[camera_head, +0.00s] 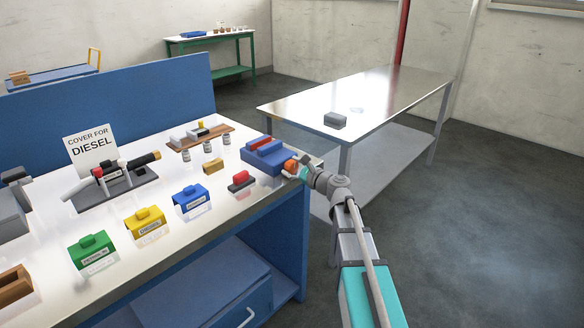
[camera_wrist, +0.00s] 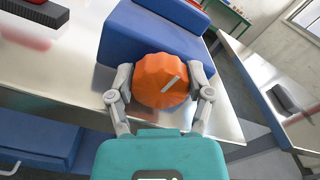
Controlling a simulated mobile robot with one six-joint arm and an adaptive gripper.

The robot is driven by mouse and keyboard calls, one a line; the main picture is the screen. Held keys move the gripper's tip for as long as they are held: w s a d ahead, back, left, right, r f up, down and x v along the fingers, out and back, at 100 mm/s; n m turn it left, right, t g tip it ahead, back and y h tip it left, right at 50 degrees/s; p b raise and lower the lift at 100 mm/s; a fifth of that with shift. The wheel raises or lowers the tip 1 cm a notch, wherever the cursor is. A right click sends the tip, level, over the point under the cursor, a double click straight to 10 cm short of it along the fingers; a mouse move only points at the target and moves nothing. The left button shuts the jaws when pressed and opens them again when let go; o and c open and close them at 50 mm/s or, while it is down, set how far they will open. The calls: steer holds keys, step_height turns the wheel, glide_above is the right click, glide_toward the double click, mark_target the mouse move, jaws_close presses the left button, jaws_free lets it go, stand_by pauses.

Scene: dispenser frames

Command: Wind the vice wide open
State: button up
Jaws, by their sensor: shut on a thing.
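The blue vice (camera_head: 265,158) stands at the right end of the workbench, with a red piece (camera_head: 260,143) on its top. Its orange knob (camera_head: 291,166) faces the bench's right front edge. In the wrist view the knob (camera_wrist: 161,80) is ribbed, has a pale line mark on its face, and sits against the blue vice body (camera_wrist: 150,35). My gripper (camera_wrist: 160,92) is shut on the knob, one finger on each side. In the head view my gripper (camera_head: 297,170) partly covers the knob. The gap between the vice jaws cannot be made out.
A red block on a dark base (camera_head: 241,181) lies left of the vice. Blue (camera_head: 192,202), yellow (camera_head: 146,225) and green (camera_head: 93,252) covers stand along the bench. A metal table (camera_head: 365,100) with a grey box (camera_head: 335,120) stands to the right. Open floor lies right of my arm.

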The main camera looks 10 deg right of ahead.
steer(key=o, duration=1.1)
steer(key=shift+o, duration=0.2)
steer(key=v, duration=1.2)
